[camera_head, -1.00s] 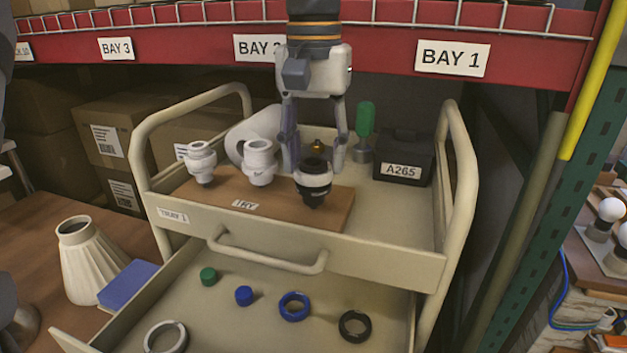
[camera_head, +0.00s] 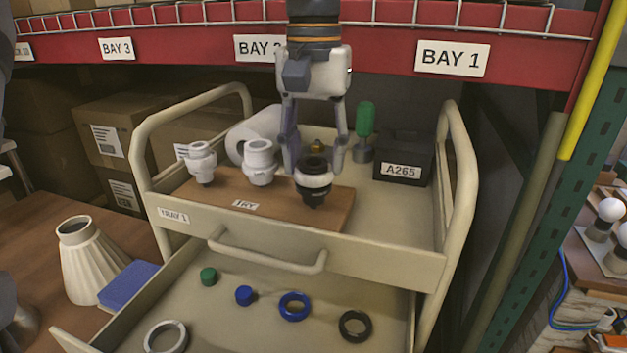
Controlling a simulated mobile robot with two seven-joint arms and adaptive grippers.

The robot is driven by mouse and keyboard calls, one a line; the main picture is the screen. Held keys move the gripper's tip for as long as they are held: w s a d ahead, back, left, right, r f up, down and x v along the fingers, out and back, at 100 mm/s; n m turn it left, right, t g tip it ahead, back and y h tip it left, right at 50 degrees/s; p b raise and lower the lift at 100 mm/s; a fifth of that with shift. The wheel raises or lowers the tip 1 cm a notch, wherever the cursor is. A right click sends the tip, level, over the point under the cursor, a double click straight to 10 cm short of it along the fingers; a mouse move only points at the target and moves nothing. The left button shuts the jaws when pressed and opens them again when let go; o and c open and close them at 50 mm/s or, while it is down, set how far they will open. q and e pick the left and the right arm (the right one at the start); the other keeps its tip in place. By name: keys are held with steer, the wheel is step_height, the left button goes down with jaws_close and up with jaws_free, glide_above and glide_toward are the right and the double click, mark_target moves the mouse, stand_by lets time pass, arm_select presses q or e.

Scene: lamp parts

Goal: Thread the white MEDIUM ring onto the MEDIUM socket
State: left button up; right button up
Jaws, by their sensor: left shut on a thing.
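My left gripper (camera_head: 314,168) reaches down from above with its fingers on either side of the black-topped socket at the right end of the wooden board. It is shut on a white ring (camera_head: 314,181), which shows as a pale band around this black socket (camera_head: 312,195), with black above and below it. I cannot tell if the ring is fully seated. Two white sockets stand to the left, a wider one (camera_head: 259,165) and a slimmer one (camera_head: 202,165). No size marks are readable on them. My right gripper is not in view.
The wooden board (camera_head: 225,193) lies on the cart's top tray (camera_head: 400,225). A green-handled tool (camera_head: 365,120) and a dark box (camera_head: 403,158) stand behind right. The open drawer below holds a pale ring (camera_head: 166,337), a blue ring (camera_head: 294,307) and a black ring (camera_head: 355,325).

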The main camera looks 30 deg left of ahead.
arm_select(q)
steer(key=shift+f, duration=0.35)
steer(key=shift+m, duration=0.4)
steer(key=m, duration=0.4)
steer(key=shift+d+f, duration=0.15)
steer(key=shift+d+m, duration=0.1)
steer(key=shift+m, duration=0.9)
steer(key=m, duration=0.3)
steer(key=shift+s+d+f, duration=0.1)
steer(key=m, duration=0.4)
steer(key=shift+s, duration=0.1)
